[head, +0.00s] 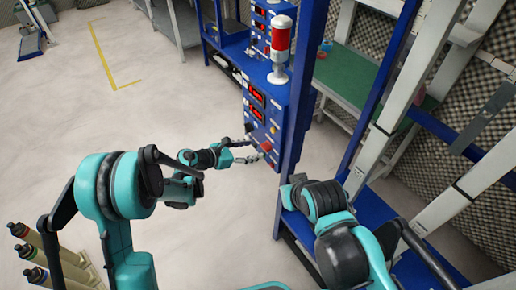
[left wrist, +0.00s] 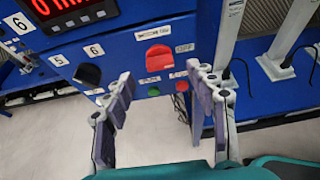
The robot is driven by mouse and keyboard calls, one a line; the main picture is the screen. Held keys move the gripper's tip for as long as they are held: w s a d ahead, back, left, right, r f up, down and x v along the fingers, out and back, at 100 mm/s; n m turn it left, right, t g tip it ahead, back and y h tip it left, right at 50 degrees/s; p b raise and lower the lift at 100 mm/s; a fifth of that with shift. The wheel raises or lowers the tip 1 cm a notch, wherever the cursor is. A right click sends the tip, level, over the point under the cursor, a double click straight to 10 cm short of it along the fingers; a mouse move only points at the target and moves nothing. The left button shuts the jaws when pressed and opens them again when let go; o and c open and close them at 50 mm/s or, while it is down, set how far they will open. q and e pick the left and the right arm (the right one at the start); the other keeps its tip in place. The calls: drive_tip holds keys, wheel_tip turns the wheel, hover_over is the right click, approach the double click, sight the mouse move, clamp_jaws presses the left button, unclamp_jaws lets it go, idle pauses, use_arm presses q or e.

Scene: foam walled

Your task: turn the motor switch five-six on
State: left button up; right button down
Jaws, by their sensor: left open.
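The blue control panel (head: 264,110) stands right of centre in the head view. In the left wrist view, a black rotary knob (left wrist: 88,75) sits by the labels 5 and 6, its turned position unclear. A larger red knob (left wrist: 159,58) is to its right under a small label I cannot read surely. My left gripper (head: 256,149) is open at the panel's lower front. In the left wrist view, its fingers (left wrist: 158,78) are spread below the red knob, with the black knob left of them. I see no grip on anything.
A green button (left wrist: 153,91) and a red button (left wrist: 182,86) sit below the red knob. A red display (left wrist: 70,12) is at upper left. A red-and-white signal lamp (head: 281,45) tops the panel. A blue post (head: 303,90) stands right of it. Open floor lies left.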

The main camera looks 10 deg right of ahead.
sight(264, 147)
use_arm(q)
drive_tip(key=shift+b+x, duration=0.5)
drive_tip(key=shift+x, duration=1.75)
drive_tip(key=c, duration=1.2)
drive_tip(key=shift+o, duration=0.2)
